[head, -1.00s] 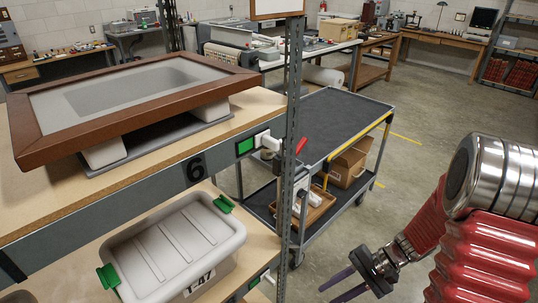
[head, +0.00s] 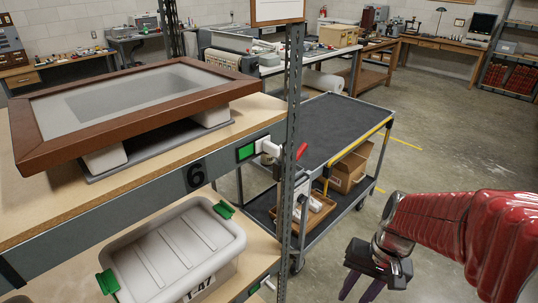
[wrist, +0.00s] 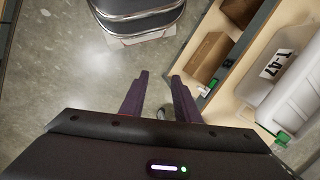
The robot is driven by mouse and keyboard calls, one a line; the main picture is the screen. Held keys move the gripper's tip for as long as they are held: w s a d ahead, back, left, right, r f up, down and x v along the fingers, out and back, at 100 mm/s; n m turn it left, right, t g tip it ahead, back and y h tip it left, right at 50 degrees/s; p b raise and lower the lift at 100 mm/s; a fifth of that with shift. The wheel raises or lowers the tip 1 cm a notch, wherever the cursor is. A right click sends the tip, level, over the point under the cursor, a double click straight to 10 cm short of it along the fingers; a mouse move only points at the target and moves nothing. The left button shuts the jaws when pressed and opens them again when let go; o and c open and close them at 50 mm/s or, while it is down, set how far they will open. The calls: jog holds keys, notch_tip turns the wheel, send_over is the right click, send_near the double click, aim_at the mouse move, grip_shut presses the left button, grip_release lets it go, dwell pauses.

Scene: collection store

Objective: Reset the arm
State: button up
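My arm comes in from the right of the head view, with red bellows-like sleeves and a metal joint. My gripper (head: 360,284) hangs at its end, low in the right half of the head view, over the bare floor. In the wrist view my gripper (wrist: 158,88) shows two dark purple fingers spread apart, with floor visible between them. It holds nothing. Neither finger touches the shelf.
Shelf 6 (head: 75,213) stands at the left, with a framed piece (head: 150,130) on top and a lidded grey box (head: 175,252) below. A two-tier cart (head: 330,130) is beyond it. Open floor (head: 440,150) lies behind my arm.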

jog(key=s+a+r+n+t+h, duration=0.1)
jog(key=s+a+r+n+t, duration=0.1)
jog(key=r, duration=0.5)
jog(key=s+a+r+n+t+h, duration=0.1)
jog(key=s+a+r+n+t, duration=0.1)
jog(key=r+t, duration=0.2)
notch_tip(320, 180, up, 4)
jog(key=shift+f, duration=0.15)
dwell(1.0)
